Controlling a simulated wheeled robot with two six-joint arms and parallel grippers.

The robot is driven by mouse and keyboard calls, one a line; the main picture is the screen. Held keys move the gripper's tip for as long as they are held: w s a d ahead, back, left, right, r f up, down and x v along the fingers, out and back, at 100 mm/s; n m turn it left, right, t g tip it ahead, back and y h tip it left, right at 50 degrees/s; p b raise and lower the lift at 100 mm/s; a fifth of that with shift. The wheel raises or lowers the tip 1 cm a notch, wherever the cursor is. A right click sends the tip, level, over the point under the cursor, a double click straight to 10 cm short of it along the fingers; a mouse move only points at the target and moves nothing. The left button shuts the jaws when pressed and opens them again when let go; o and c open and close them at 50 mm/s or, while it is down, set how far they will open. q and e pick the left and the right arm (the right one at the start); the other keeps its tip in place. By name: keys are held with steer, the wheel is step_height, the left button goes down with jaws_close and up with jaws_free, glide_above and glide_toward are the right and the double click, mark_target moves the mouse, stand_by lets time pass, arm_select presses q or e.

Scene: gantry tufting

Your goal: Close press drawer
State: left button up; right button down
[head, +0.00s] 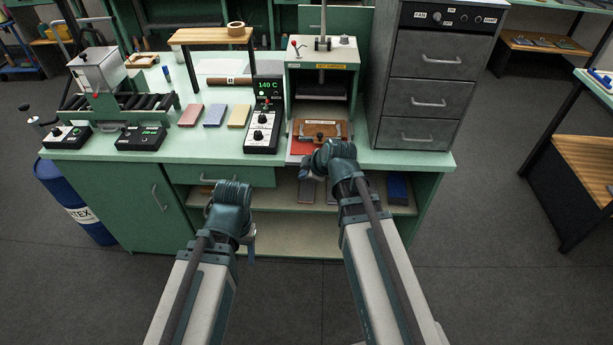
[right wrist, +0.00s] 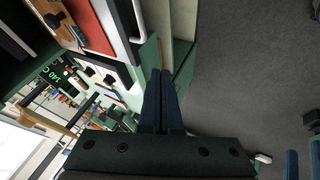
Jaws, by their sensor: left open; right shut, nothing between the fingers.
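The press (head: 322,56) is a green frame with a dark opening, standing on the bench. Its drawer (head: 292,158) sticks out of the front, carrying a red pad (head: 299,147) and a brown wooden block with a dark knob (head: 320,131). The drawer's pale edge (right wrist: 116,22) and the red pad also show at the top of the right wrist view. My right gripper (head: 306,174) is shut and empty, just in front of the drawer; my wrist partly hides the drawer front. Its closed fingers (right wrist: 160,74) appear apart from the drawer. My left gripper (head: 251,246) hangs before the lower cabinet, its fingers mostly hidden.
A grey drawer cabinet (head: 426,84) stands right of the press. A control box reading 140 C (head: 264,116) stands on its left. Coloured blocks lie further left on the green bench (head: 180,150). An open shelf (head: 290,219) is below. The floor in front is clear.

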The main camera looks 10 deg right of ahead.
mark_target(302, 128)
steer(key=w+f+b, duration=0.1)
steer(key=w, duration=0.1)
steer(key=w+f+b, duration=0.1)
steer(key=w+f, duration=0.1)
steer(key=w, duration=0.1)
steer(key=w+f+b, duration=0.2)
steer(key=shift+w+a+f, duration=0.1)
steer(key=shift+w+a, duration=0.1)
steer(key=shift+w, duration=0.05)
steer(key=shift+w, duration=0.15)
steer(key=w+d, duration=0.1)
steer(key=w, duration=0.5)
steer(key=w+d, duration=0.2)
steer(key=w, duration=0.4)
steer(key=w+d, duration=0.2)
steer(key=w, duration=0.4)
steer(key=shift+w+d, duration=0.3)
steer(key=shift+w, duration=0.1)
